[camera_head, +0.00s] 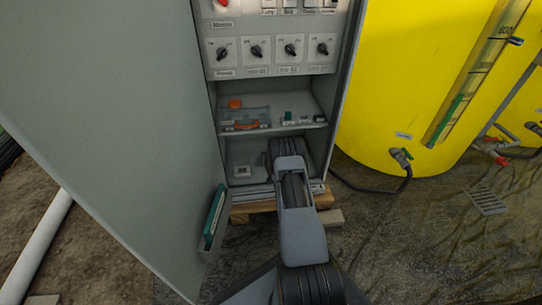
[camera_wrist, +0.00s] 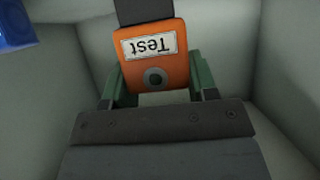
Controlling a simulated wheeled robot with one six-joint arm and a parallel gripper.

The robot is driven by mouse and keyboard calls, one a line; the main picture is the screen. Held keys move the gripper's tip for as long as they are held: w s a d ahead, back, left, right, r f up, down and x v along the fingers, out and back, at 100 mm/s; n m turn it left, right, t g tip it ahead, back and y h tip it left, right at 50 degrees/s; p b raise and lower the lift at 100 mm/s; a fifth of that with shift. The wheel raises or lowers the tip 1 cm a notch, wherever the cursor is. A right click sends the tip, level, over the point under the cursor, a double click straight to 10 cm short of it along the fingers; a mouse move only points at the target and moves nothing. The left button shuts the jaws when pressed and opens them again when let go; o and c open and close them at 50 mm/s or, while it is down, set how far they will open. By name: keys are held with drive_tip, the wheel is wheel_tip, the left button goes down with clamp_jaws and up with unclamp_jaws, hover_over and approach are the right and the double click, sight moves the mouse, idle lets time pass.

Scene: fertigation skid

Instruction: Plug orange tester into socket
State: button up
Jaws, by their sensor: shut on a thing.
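The orange tester (camera_wrist: 150,58) is in the wrist view, with a white label reading "Test" upside down and a dark round spot below it. My gripper (camera_wrist: 156,82) is shut on it, with a green finger at each side. A dark block (camera_wrist: 143,11) adjoins the tester's far end; I cannot tell whether it is part of the tester or another thing. No socket can be made out for sure. In the head view my arm reaches into the cabinet's lower compartment and hides my gripper and the tester.
The grey cabinet (camera_head: 98,125) door stands open at the left. A clear case with orange latches (camera_head: 246,120) lies on the shelf above my arm. A white device (camera_head: 242,171) is left of my arm. A blue thing (camera_wrist: 14,26) shows in the wrist view. A yellow tank (camera_head: 395,85) stands right.

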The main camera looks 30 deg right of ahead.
drive_tip(key=w+a+b, duration=0.1)
drive_tip(key=w+a, duration=0.4)
drive_tip(key=a, duration=0.8)
drive_tip(key=shift+r, duration=0.15)
idle(2.0)
drive_tip(key=shift+w+a, duration=0.1)
drive_tip(key=shift+w, duration=0.05)
idle(0.5)
idle(0.3)
drive_tip(key=shift+f, duration=0.5)
drive_tip(key=shift+f, duration=0.2)
drive_tip(key=shift+f, duration=0.3)
drive_tip(key=shift+f, duration=0.35)
idle(0.3)
